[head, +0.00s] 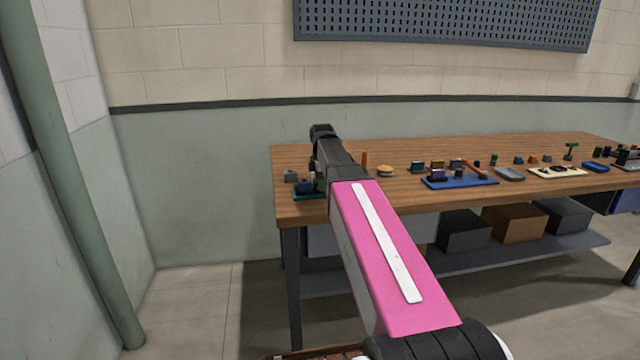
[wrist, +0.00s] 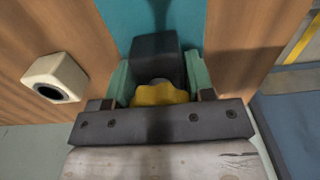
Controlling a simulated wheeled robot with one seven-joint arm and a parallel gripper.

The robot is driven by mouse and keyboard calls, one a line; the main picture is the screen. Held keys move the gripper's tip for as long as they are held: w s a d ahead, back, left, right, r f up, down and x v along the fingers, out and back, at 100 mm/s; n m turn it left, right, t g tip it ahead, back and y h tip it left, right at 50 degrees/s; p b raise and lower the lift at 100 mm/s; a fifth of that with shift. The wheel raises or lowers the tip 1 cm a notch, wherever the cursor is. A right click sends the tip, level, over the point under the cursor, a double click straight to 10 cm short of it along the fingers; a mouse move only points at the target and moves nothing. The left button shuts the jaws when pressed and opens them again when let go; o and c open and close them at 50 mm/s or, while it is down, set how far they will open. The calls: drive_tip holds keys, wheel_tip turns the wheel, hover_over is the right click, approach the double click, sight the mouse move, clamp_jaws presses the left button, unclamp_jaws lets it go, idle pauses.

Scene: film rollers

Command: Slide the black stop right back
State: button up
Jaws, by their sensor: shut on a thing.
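The black stop (wrist: 154,48) is a dark block standing on a teal base (wrist: 118,18) in the wrist view. My gripper (wrist: 158,74) has its green finger pads on either side of the black block and is shut on it. A yellow scalloped part (wrist: 159,95) shows between the fingers, nearer the camera; I cannot tell what it belongs to. In the head view the teal base (head: 310,195) lies at the table's left front corner. There my arm hides most of the stop and fingers.
A pale block with a dark round hole (wrist: 55,77) stands left of the base. The table's left edge is close to the gripper.

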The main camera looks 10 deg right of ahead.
drive_tip(key=d, duration=0.8)
drive_tip(key=shift+d, duration=0.35)
drive_tip(key=o, duration=1.2)
drive_tip(key=shift+d, duration=0.15)
drive_tip(key=shift+c, duration=0.2)
drive_tip(key=shift+r, duration=0.15)
wheel_tip(320, 180, up, 11)
drive_tip(key=shift+f, duration=0.2)
